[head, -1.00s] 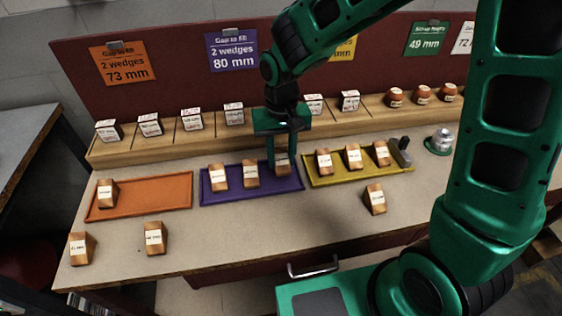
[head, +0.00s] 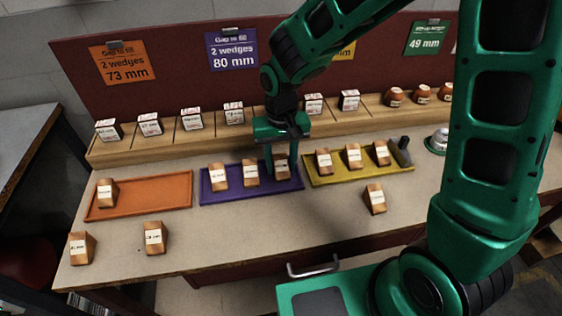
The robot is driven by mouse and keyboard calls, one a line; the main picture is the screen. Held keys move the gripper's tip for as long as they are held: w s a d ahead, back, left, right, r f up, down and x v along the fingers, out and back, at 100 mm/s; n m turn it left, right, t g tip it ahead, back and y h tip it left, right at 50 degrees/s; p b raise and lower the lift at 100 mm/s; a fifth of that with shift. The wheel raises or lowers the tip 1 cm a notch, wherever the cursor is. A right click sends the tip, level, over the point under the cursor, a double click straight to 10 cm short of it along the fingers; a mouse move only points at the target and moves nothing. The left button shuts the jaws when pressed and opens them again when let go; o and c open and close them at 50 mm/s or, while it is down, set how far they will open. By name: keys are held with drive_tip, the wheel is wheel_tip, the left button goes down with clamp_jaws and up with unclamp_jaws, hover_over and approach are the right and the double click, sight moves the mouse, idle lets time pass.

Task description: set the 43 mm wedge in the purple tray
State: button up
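The purple tray (head: 233,197) lies on the bench in the middle, below the 80 mm sign. Two wooden wedges with white labels, one at the left (head: 219,177) and one in the middle (head: 251,174), stand in it. My gripper (head: 281,164) is over the tray's right end, its fingers on either side of a third labelled wedge (head: 282,169). This wedge is at tray level; whether it touches the tray floor is unclear. The fingers partly cover it. The label sizes are too small to read, so I cannot confirm which is 43 mm.
An orange tray (head: 150,205) with one wedge is at the left. A yellow tray (head: 335,180) with several wedges and a dark block is at the right. Loose wedges stand at the front left (head: 154,238) and front right (head: 375,199). A wooden shelf (head: 210,136) runs behind.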

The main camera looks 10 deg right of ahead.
sight(281, 163)
wheel_tip(281, 163, up, 12)
idle(0.5)
drive_tip(key=s+d+r+m, duration=0.1)
drive_tip(key=s+d, duration=0.2)
drive_tip(key=d, duration=0.6)
drive_tip(key=s+d+r+m, duration=0.1)
drive_tip(key=s+d+m, duration=0.1)
drive_tip(key=d, duration=0.6)
drive_tip(key=s+d+f+m, duration=0.1)
drive_tip(key=s+d+m, duration=0.2)
drive_tip(key=s+d, duration=1)
drive_tip(key=s, duration=0.4)
drive_tip(key=shift+d, duration=0.15)
drive_tip(key=shift+w, duration=0.1)
